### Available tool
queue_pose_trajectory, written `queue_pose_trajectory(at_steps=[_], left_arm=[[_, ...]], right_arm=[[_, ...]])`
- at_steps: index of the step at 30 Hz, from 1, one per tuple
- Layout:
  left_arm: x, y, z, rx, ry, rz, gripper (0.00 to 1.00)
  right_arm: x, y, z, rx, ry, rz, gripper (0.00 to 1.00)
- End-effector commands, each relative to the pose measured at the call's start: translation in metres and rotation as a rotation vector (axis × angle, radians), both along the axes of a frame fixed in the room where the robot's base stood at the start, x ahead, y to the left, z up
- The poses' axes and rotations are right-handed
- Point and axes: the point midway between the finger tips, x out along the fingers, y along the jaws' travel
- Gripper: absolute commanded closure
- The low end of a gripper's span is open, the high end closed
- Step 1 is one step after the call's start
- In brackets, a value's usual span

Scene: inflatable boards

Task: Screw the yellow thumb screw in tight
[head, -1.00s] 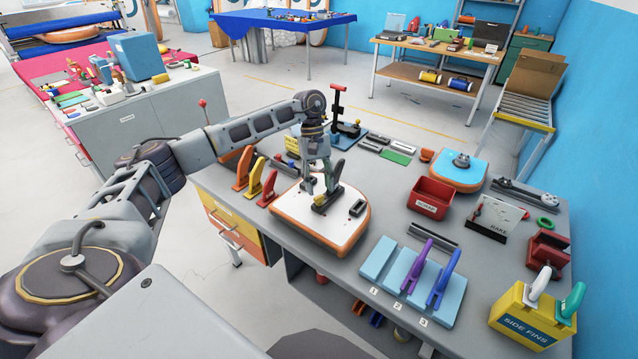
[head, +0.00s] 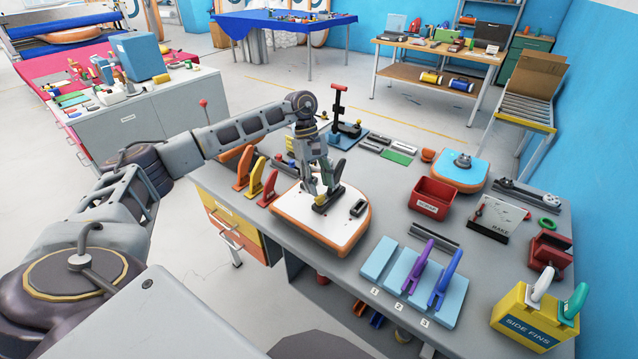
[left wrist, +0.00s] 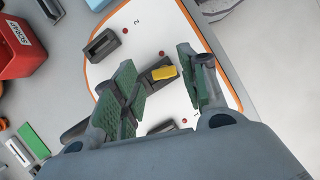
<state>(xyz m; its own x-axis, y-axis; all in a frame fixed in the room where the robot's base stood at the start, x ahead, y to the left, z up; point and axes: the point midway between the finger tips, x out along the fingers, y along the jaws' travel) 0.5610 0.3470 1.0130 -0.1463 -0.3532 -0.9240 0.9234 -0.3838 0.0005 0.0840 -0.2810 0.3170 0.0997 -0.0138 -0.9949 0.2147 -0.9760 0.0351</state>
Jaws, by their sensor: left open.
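The yellow thumb screw (left wrist: 163,73) shows in the left wrist view at the end of a dark fin box on the board. I cannot make it out in the head view. The board (head: 302,211) is white with an orange rim and lies on the workbench. A dark fin (head: 336,194) stands in the box, partly hidden by my gripper. My left gripper (head: 320,188) is open over the board; in the left wrist view its green-padded fingers (left wrist: 157,85) are apart, one on each side of the screw. Whether they touch it is unclear. My right gripper is not in view.
Red, yellow and orange fins (head: 255,175) stand left of the board. A second, empty-looking box (head: 358,208) sits on it. A red scrap bin (head: 432,197) and a light blue rack (head: 378,257) with purple and blue fins are to the right.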

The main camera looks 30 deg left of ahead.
Motion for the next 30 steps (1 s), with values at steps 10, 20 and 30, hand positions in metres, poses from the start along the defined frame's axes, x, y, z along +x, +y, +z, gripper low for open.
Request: queue_pose_trajectory(at_steps=[10,20,30], left_arm=[[-0.0010,0.0007,-0.0001,0.000,0.000,0.151,0.57],[-0.0010,0.0006,0.0001,0.000,0.000,0.157,0.57],[-0.0026,0.0014,-0.0011,0.001,0.001,0.298,0.57]], right_arm=[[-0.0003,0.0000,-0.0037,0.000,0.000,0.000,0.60],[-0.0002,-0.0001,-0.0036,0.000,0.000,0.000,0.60],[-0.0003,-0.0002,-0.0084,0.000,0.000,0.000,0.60]])
